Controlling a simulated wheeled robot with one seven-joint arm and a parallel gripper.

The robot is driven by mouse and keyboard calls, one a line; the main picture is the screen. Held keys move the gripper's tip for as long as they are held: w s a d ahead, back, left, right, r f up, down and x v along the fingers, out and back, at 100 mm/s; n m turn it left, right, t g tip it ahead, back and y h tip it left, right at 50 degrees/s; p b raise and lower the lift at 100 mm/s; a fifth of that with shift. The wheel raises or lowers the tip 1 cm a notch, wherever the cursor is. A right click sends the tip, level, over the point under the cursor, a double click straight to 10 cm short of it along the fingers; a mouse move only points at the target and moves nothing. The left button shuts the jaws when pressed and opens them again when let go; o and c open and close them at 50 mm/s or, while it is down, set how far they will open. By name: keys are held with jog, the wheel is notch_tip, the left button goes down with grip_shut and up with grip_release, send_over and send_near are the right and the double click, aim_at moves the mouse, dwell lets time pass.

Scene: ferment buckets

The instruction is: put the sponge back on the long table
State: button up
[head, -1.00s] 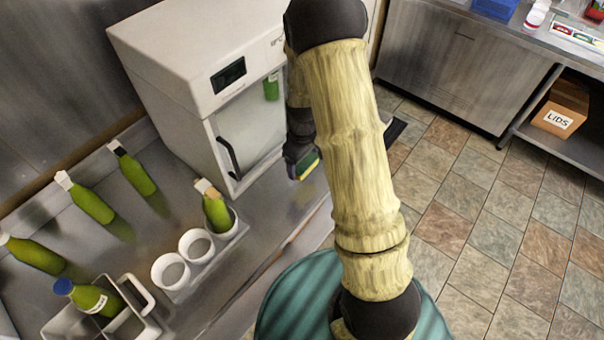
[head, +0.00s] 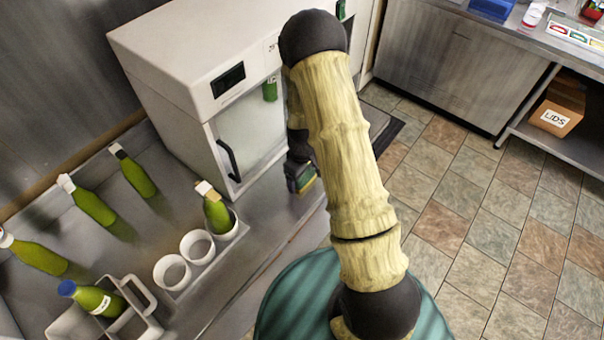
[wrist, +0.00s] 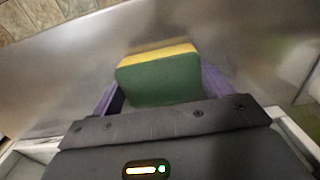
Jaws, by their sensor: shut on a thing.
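The sponge (wrist: 158,78), green with a yellow layer, is held between the purple fingers of my gripper (wrist: 160,90) in the wrist view. In the head view the sponge (head: 306,183) shows as a small green and yellow edge below my gripper (head: 302,180), over the front strip of the long metal table (head: 262,205), just right of the white cabinet's door. My gripper is shut on the sponge. I cannot tell whether the sponge touches the tabletop. My arm hides part of the table's edge.
The white glass-door cabinet (head: 190,70) stands close left of my gripper. A rack with white cup holders (head: 197,246) and a green bottle (head: 216,212) is nearer. Several green bottles (head: 93,207) and a grey carrier (head: 140,300) are at left. Tabletop before the cabinet is clear.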

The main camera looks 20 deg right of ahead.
jog(key=shift+f, duration=0.1)
jog(key=o, duration=0.9)
jog(key=shift+o, duration=0.2)
notch_tip(320, 180, up, 12)
jog(key=b, duration=0.2)
jog(key=shift+b, duration=0.4)
jog(key=shift+r, duration=0.25)
